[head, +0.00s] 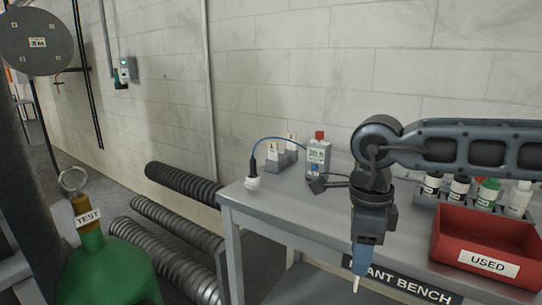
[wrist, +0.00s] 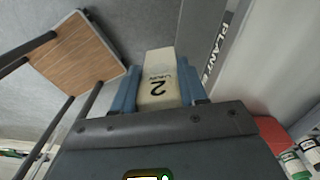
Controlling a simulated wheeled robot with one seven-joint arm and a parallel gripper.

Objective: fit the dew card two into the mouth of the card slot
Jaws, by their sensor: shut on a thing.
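My gripper (head: 362,262) points down in front of the bench edge. It is shut on a pale card (head: 356,284), whose end sticks out below the fingers. In the wrist view the card (wrist: 158,76) shows a black "2" between the two blue fingers. I cannot make out the mouth of the card slot for certain. A grey holder (head: 282,160) beside the meter bears pale labelled cards.
The bench (head: 270,205) has free room at its front left. A red "USED" bin (head: 488,243) and several bottles (head: 488,193) are at the right. A green cylinder (head: 105,270) stands on the floor.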

